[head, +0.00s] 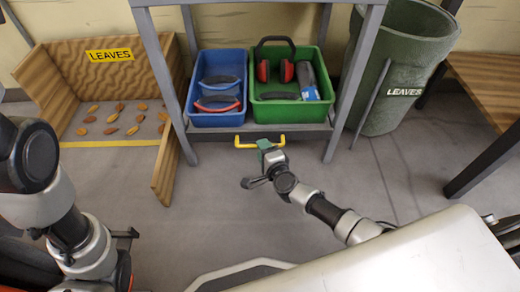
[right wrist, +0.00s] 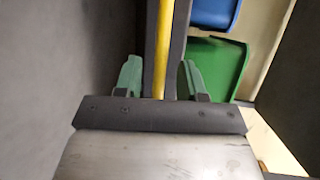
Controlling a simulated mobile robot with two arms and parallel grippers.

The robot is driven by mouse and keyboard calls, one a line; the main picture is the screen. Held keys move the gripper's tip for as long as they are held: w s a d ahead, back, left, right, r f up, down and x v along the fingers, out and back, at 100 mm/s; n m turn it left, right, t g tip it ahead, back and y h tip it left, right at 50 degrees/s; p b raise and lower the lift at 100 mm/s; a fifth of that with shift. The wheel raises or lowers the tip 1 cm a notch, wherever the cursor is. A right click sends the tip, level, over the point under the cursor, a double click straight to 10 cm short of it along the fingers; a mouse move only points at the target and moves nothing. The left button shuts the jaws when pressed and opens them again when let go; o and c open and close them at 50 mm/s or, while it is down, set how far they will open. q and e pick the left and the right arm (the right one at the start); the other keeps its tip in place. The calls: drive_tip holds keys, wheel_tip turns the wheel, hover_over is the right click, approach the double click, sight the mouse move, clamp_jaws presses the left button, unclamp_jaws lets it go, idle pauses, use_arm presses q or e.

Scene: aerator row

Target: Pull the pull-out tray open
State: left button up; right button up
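The pull-out tray (head: 310,131) is a dark grey shelf in a grey metal frame, with a yellow bar handle (head: 246,145) on its front edge. It holds a blue bin and a green bin. My right gripper (head: 267,148) is at the handle. In the right wrist view the yellow handle (right wrist: 161,45) runs between the two green fingertips of my right gripper (right wrist: 160,80), with a gap showing on each side. My left arm is at the left of the head view; its gripper (head: 125,238) shows only in part, low down, away from the tray.
The blue bin (head: 215,119) holds curved blue and red items. The green bin (head: 287,112) holds red earmuffs (head: 275,70) and a can. A wooden leaves box (head: 165,165) stands left, a green leaves barrel (head: 405,75) right.

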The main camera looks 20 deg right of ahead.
drive_tip(key=shift+b+x, duration=0.45)
drive_tip(key=shift+x, duration=0.9)
clamp_jaws()
